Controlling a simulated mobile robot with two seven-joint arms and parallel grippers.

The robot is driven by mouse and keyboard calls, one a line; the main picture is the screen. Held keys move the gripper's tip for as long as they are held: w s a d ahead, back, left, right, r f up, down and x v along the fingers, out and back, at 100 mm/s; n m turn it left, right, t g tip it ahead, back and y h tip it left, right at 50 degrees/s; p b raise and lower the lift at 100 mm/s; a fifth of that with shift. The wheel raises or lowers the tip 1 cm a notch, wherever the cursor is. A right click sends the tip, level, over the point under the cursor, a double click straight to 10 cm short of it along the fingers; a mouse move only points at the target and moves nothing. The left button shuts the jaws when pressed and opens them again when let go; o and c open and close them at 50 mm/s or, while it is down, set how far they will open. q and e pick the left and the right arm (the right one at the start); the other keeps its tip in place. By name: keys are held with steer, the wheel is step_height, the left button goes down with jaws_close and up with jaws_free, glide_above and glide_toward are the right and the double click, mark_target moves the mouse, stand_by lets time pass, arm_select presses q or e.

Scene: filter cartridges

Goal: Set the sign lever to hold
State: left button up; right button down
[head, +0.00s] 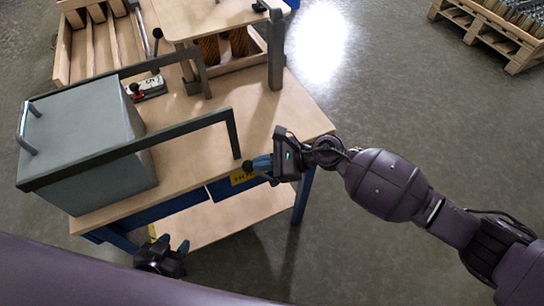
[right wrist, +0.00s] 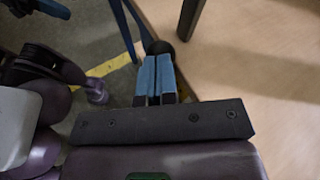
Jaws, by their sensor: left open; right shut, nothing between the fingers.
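A yellow sign plate with dark lettering (head: 241,178), too small to read, is on the front edge of the workbench, partly behind my right gripper. A black round knob (head: 247,166) is just above it, at the tips of my right gripper (head: 260,163). In the right wrist view the blue fingers (right wrist: 156,77) are shut together with nothing between them. The knob (right wrist: 160,47) is just beyond their tips; touching or apart I cannot tell. My left gripper (head: 176,244) is open and empty, low in front of the bench.
A raised wooden stand (head: 205,18) is at the back.

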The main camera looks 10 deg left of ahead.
arm_select(q)
steer(key=shift+w+r, duration=0.4)
steer(key=shift+w, duration=0.1)
arm_select(e)
steer(key=shift+s+a+f, duration=0.25)
steer(key=shift+s+a, duration=0.2)
steer(key=shift+s, duration=0.1)
steer(key=shift+d+r, duration=0.1)
